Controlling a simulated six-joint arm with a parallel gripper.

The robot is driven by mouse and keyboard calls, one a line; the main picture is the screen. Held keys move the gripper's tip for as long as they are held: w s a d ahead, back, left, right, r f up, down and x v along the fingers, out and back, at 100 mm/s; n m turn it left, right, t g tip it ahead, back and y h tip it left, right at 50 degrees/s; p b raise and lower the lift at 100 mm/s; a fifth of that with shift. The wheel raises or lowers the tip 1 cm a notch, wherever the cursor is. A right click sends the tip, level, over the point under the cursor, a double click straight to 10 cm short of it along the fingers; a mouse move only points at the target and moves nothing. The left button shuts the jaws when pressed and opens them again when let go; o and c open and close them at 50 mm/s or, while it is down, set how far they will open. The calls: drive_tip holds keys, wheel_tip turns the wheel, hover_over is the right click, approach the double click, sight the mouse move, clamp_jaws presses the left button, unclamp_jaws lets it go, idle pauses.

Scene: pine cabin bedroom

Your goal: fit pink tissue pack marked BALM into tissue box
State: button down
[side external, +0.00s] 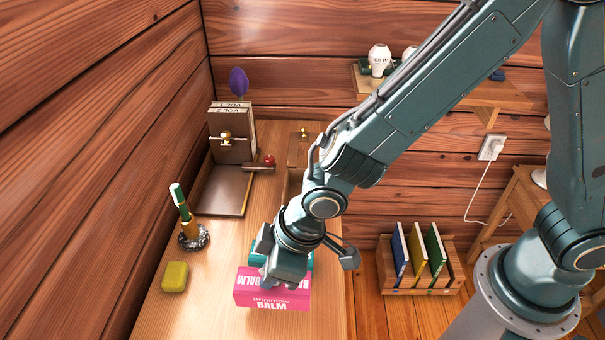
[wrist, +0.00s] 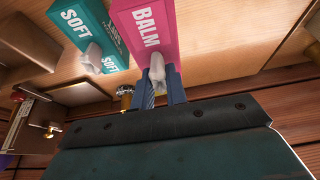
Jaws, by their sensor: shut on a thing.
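The pink pack marked BALM (side external: 270,301) is at the near end of the wooden desk, under my gripper (side external: 284,278). In the wrist view the pink pack (wrist: 146,30) has a white tuft at its end, between the fingers of my gripper (wrist: 158,80). My gripper is shut on it there. A teal pack marked SOFT (wrist: 85,25), with its own white tuft, lies beside the pink one. In the side view the teal pack (side external: 262,258) is just behind the pink one, partly hidden by my wrist.
A yellow block (side external: 175,277) and a green stick in a dark ring (side external: 194,237) stand on the left of the desk. A brown stand with books (side external: 231,135) is at the back. A rack of books (side external: 421,270) sits right of the desk. A shelf holds bulbs (side external: 379,60).

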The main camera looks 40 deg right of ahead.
wheel_tip(320, 180, up, 15)
idle(0.4)
idle(0.5)
drive_tip(key=w+d+r+m+h, duration=0.1)
drive_tip(key=w+d+m+h, duration=0.2)
drive_tip(key=w+d+m, duration=0.7)
drive_tip(key=w+d+m+h, duration=0.3)
drive_tip(key=w+d+m, duration=0.45)
drive_tip(key=d, duration=0.35)
drive_tip(key=shift+s+d+f, duration=0.1)
drive_tip(key=shift+s+f, duration=0.05)
drive_tip(key=shift+f, duration=3.1)
drive_tip(key=shift+s+f, duration=0.15)
drive_tip(key=shift+f, duration=3.15)
drive_tip(key=shift+s+d+f, duration=0.1)
drive_tip(key=shift+s+f, duration=0.05)
drive_tip(key=shift+f, duration=3.1)
drive_tip(key=shift+f, duration=0.15)
drive_tip(key=c, duration=1.4)
unclamp_jaws()
